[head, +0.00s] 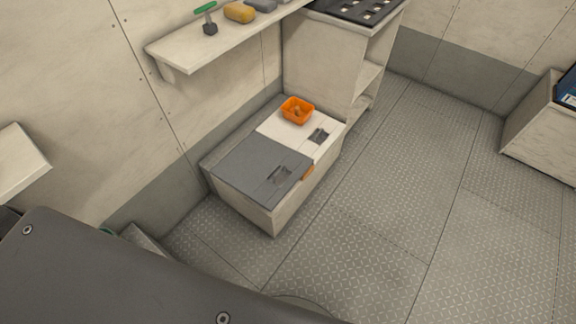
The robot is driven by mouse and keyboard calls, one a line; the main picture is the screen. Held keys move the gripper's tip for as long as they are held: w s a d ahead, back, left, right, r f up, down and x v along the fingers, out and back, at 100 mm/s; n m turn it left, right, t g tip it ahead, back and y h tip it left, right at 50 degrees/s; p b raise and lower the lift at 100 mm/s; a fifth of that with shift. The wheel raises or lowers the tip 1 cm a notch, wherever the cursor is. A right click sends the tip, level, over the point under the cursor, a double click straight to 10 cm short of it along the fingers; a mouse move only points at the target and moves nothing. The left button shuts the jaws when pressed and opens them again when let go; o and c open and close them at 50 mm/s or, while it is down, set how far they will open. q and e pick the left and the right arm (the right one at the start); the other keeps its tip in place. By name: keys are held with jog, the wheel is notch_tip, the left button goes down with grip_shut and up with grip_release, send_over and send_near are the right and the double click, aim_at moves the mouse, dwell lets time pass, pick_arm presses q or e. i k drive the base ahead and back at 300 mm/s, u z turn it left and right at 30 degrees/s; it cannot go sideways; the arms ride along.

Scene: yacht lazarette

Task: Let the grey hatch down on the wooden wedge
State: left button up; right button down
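The grey hatch (250,165) lies flat or nearly flat over the left part of a low pale locker, with a recessed latch (280,175) near its front edge. A small brown wooden wedge (308,172) shows at the locker's front rim, by the hatch's right front corner. I cannot tell whether the hatch rests on the wedge or only lies beside it. Neither of my grippers is in view.
A white hatch (284,132) beside the grey one carries an orange basket (297,117) with something small inside. The patterned floor (390,200) right of the locker is clear.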

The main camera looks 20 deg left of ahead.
aim_at(263, 169)
jog(key=z, duration=1.25)
jog(key=k, duration=0.5)
jog(key=u, duration=0.6)
